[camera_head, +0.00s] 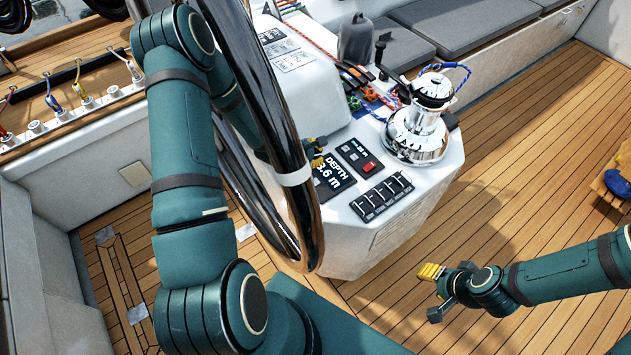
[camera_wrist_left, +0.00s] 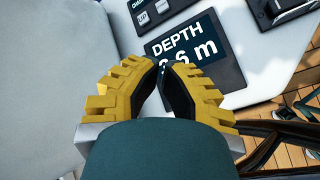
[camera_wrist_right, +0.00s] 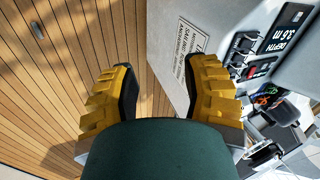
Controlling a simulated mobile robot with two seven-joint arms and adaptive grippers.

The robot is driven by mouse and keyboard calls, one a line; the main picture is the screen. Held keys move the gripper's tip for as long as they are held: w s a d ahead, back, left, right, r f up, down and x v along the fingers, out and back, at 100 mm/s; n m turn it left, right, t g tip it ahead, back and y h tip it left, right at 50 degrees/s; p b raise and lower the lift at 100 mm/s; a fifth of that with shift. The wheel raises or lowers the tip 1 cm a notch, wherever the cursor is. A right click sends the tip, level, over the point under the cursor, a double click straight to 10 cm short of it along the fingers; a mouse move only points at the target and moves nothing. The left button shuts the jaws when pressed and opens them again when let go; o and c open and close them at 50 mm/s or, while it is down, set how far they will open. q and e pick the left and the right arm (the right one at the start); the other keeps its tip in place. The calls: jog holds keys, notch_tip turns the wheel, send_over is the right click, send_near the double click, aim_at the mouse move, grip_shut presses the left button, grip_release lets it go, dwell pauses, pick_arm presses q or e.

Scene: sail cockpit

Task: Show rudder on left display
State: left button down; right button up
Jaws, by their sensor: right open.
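The left display (camera_head: 329,180) on the white console reads DEPTH 3.6 m; the left wrist view shows it partly covered by my fingers (camera_wrist_left: 222,75). A dark button panel (camera_head: 352,153) adjoins it, with an UP button (camera_wrist_left: 150,14) in the left wrist view. My left gripper (camera_head: 316,152) is close to the display, partly hidden behind the steering wheel. Its yellow fingertips (camera_wrist_left: 163,67) are together with nothing visible between them; whether they touch the panel is unclear. My right gripper (camera_head: 444,285) is open and empty over the deck; its fingers (camera_wrist_right: 158,85) are apart.
The chrome steering wheel (camera_head: 306,215) stands between my left arm and the console. A row of switches (camera_head: 382,197) lies in front of the displays. A chrome winch (camera_head: 418,130) with a blue rope stands behind.

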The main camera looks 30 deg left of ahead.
pick_arm(q)
jog(key=b, duration=0.5)
send_over(316, 179)
notch_tip(316, 179, down, 7)
jog(key=shift+f, duration=0.15)
jog(key=shift+f+b, duration=0.35)
jog(key=shift+f, duration=0.25)
jog(key=c, duration=1.7)
grip_release()
grip_shut()
jog(key=shift+f+b, duration=0.4)
